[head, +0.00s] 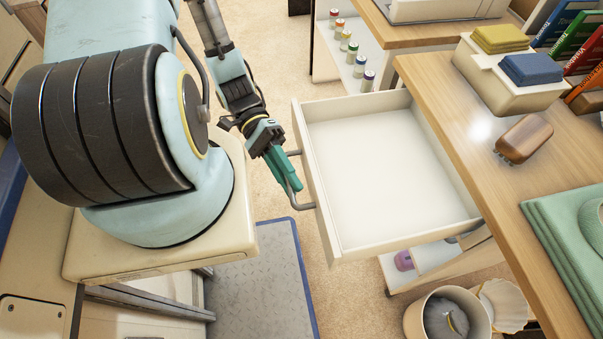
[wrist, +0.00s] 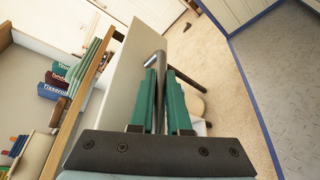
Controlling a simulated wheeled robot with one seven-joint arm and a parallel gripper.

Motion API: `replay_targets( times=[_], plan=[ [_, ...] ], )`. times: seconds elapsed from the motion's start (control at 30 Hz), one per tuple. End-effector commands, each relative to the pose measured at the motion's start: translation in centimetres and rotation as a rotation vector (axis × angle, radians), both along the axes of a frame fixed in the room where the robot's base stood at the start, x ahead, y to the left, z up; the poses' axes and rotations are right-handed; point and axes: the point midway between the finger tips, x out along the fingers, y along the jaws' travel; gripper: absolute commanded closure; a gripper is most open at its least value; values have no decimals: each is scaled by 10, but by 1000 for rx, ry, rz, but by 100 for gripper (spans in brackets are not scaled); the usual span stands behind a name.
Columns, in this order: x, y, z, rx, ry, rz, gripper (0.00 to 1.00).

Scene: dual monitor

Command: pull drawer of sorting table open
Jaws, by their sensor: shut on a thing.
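The white drawer (head: 385,165) of the wooden-topped sorting table (head: 450,85) stands pulled well out, and its empty inside shows in the head view. A grey bar handle (head: 297,205) is fixed to its front panel. My gripper (head: 288,182), with teal fingers, is at the handle, shut on it. In the wrist view the teal fingers (wrist: 166,100) lie on both sides of the handle bar (wrist: 157,62), beside the drawer's front panel (wrist: 122,80).
On the tabletop are a brown brush (head: 524,139), a cream box with yellow and blue pads (head: 510,75), books (head: 570,45) and green cloths (head: 565,225). A bin (head: 447,315) stands below the table. A grey mat (head: 260,280) lies on the floor.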

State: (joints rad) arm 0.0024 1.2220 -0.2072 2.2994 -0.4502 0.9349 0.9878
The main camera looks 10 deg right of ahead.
Motion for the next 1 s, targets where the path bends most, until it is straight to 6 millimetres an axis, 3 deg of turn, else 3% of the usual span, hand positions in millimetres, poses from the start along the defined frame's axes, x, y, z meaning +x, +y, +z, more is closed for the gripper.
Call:
replay_targets(
  times=[0.27,0.3,0.57,0.83,1.0],
  plan=[
    [1,0,-1,1,-4,1,100],
    [1,0,-1,1,-4,1,84],
    [1,0,-1,0,-1,0,55],
    [2,0,0,0,-1,0,55],
    [18,6,2,0,-5,3,55]
  ],
)
